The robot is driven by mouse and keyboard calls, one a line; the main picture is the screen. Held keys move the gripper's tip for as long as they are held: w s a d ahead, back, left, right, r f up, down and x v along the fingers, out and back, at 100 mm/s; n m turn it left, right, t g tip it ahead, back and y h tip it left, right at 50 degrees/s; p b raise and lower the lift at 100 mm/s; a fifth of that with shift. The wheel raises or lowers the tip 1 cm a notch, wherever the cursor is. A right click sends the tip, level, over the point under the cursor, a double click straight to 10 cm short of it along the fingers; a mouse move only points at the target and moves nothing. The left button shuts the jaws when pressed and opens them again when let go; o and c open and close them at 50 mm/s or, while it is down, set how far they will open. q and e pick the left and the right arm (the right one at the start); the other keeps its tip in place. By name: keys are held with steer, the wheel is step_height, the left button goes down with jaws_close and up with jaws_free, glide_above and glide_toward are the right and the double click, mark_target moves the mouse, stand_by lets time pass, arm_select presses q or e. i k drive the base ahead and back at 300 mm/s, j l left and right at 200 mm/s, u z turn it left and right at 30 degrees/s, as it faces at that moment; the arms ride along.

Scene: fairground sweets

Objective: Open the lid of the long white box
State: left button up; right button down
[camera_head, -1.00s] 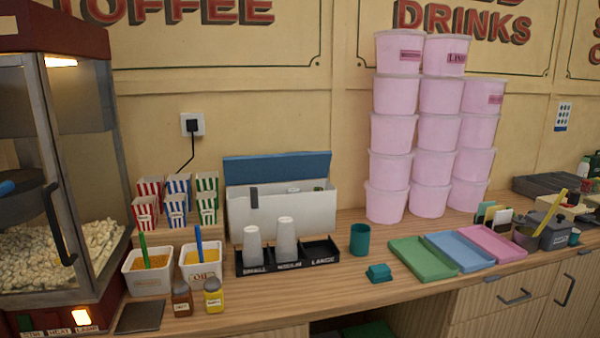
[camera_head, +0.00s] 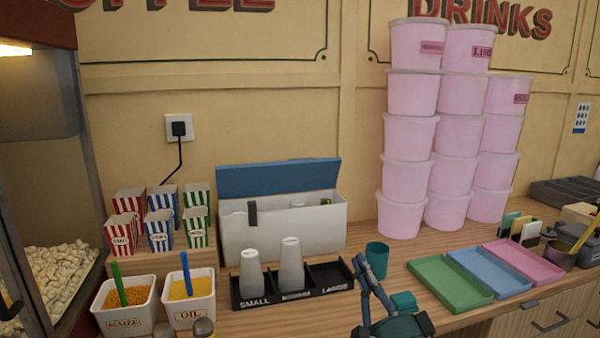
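The long white box (camera_head: 290,226) stands on the counter against the back wall. Its blue lid (camera_head: 277,179) is raised along the back edge, leaning up, and the box's top is open with a few small items just showing inside. A dark latch-like tab (camera_head: 252,213) is on the front wall. My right gripper (camera_head: 361,272) comes up from the bottom edge, in front of the counter's middle and to the right of the box, apart from it. My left gripper is not in view.
A black cup tray (camera_head: 243,304) with two stacks of white cups stands in front of the box. A teal cup (camera_head: 377,260) is to its right. Striped cartons (camera_head: 160,229) stand to its left. Tall pink tubs (camera_head: 404,179) rise at the right.

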mark_target(304, 174)
steer(key=i+j, duration=0.15)
steer(key=i, duration=0.3)
steer(key=i+j, duration=0.15)
steer(key=i, duration=0.35)
